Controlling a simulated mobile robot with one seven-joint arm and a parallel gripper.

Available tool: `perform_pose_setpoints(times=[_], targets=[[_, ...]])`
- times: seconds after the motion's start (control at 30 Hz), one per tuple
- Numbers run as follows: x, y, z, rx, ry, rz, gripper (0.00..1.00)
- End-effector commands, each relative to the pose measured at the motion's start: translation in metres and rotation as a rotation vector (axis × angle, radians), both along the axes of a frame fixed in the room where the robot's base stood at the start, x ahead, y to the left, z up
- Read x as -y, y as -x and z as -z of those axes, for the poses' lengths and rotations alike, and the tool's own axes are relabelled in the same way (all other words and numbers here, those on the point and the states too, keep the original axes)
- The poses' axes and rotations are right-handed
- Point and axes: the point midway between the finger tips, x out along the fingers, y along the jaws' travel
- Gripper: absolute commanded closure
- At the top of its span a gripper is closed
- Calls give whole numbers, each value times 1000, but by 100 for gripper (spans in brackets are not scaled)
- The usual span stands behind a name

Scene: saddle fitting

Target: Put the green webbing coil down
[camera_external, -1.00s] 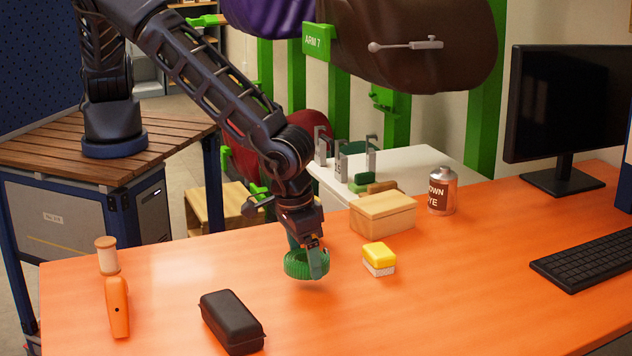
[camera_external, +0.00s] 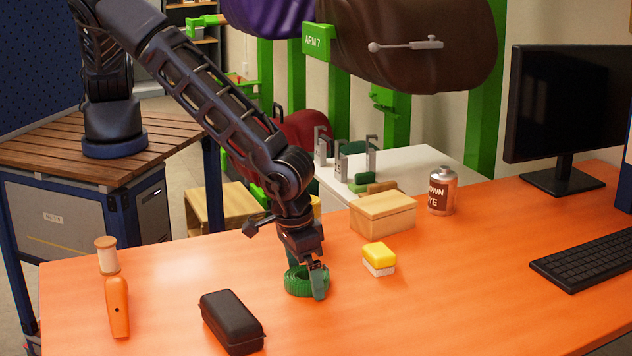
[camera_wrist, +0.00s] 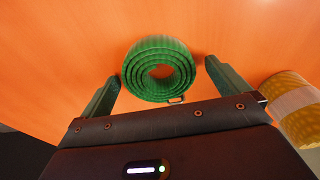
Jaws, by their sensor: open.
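The green webbing coil (camera_external: 300,281) rests flat on the orange table (camera_external: 420,300), near its middle. In the wrist view the coil (camera_wrist: 158,52) shows as round wound layers with an open centre and a small metal buckle at its edge. My gripper (camera_external: 309,290) is down at the coil. In the wrist view its two fingers (camera_wrist: 160,85) stand apart on either side of the coil, with a gap on each side. The gripper is open, and the coil's far side is partly hidden by it in the external view.
A yellow and white sponge-like block (camera_external: 379,258) stands right of the coil, with a wooden box (camera_external: 383,213) behind it. A black case (camera_external: 232,321) lies to the front left. An orange-handled tool (camera_external: 117,306) and a thread spool (camera_external: 107,255) are farther left. The table's front right is clear.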

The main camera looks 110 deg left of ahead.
Motion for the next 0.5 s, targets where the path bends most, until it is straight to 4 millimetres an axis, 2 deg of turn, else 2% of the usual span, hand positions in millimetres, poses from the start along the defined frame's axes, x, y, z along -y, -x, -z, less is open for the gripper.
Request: perform_pose_setpoints(times=[0.17,0.5], targets=[[2,1,-13,1,1,0,0],[9,8,-76,1,3,1,0]])
